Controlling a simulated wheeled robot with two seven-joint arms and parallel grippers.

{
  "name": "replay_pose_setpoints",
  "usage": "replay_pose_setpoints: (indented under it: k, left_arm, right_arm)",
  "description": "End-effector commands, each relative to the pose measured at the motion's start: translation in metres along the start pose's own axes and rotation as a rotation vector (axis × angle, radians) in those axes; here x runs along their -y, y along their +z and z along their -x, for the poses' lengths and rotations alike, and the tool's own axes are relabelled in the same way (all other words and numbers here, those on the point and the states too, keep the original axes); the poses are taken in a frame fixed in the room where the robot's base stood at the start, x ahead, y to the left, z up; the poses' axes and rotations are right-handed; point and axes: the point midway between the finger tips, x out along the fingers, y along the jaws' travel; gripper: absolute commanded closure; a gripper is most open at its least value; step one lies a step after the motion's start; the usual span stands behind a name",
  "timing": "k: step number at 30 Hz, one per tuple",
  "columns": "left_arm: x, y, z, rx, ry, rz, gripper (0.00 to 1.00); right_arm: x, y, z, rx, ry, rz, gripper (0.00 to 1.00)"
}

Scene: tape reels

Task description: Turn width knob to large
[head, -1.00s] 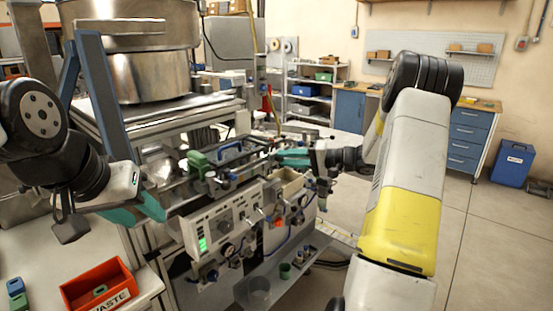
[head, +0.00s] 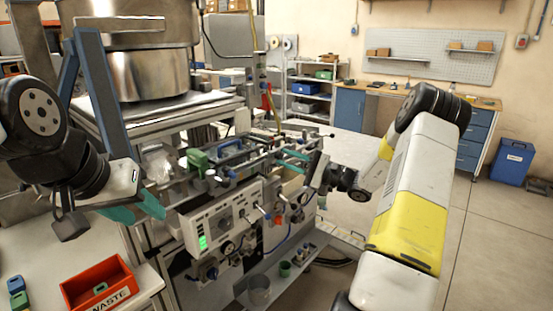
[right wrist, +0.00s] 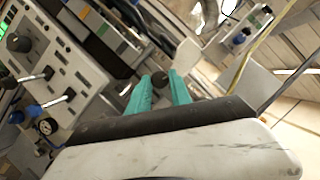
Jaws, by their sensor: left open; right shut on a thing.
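My right gripper (head: 292,161) reaches the far right end of the machine. In the right wrist view its teal fingers (right wrist: 161,88) are closed around a dark round knob (right wrist: 160,79); any marking on this knob cannot be read. In the head view the knob is too small to make out between the fingers. My left gripper (head: 136,211) is open and empty at the left, in front of the machine and above the bench, apart from everything.
A control panel (head: 222,220) with a green display, small knobs and levers faces the front; it also shows in the right wrist view (right wrist: 45,60). A red waste bin (head: 100,288) stands at lower left. A steel vessel (head: 150,72) stands behind.

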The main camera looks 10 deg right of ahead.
Motion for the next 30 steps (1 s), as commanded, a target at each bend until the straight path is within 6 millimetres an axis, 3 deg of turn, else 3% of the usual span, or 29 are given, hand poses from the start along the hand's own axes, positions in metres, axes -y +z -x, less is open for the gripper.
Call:
replay_pose_setpoints:
  k: [30]
  left_arm:
    - [0.0000,0.0000,0.0000,0.000,0.000,0.000,0.57]
  right_arm:
    - [-0.0082,0.0021,0.0002,-0.006,-0.362,-0.869,1.00]
